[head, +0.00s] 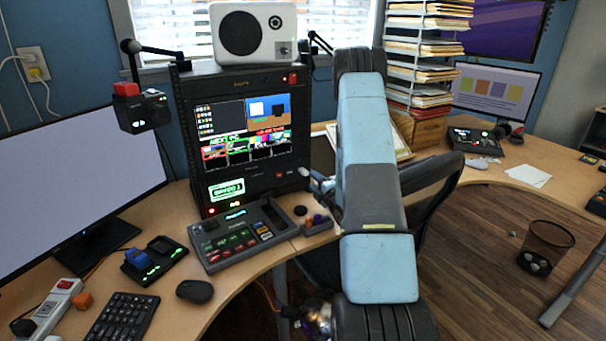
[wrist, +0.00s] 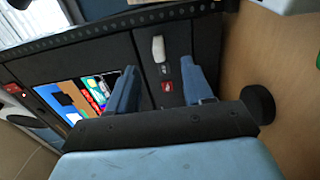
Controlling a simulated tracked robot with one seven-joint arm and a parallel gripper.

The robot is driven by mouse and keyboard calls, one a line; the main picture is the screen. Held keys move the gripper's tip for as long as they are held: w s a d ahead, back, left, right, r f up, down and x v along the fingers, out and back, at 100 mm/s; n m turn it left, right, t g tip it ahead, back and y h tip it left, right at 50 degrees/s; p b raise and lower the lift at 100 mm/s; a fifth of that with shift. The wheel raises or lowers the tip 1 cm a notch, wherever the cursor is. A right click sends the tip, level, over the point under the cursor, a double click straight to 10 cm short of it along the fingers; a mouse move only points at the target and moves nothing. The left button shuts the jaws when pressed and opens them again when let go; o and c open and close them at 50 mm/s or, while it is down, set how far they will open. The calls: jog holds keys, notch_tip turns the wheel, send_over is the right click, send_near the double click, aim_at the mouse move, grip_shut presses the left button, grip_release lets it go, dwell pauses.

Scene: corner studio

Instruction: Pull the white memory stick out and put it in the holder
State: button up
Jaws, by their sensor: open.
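In the wrist view the white memory stick (wrist: 158,48) stands out from the dark front panel of the monitor rack (wrist: 215,50), above two small labels, one grey and one red. My gripper (wrist: 159,67) is open, with one blue finger on each side of the stick's line. The fingers appear apart from the stick; I cannot tell how far their tips are from the panel. In the head view my arm hides most of the gripper.
A control panel with lit buttons (head: 241,236) lies in front of the rack (head: 184,130). A black knob (head: 300,211) stands next to the small block. A chair (head: 432,180) is behind my arm. A mouse (head: 194,291) and keyboard (head: 123,317) lie at the near left.

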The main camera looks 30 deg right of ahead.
aim_at(307, 174)
jog(key=shift+w+a, duration=0.15)
jog(key=shift+w, duration=3.8)
jog(key=shift+r, duration=0.1)
jog(key=shift+c, duration=0.3)
grip_shut()
jog(key=shift+s, duration=0.15)
jog(key=shift+s, duration=2.65)
jog(key=shift+s, duration=0.25)
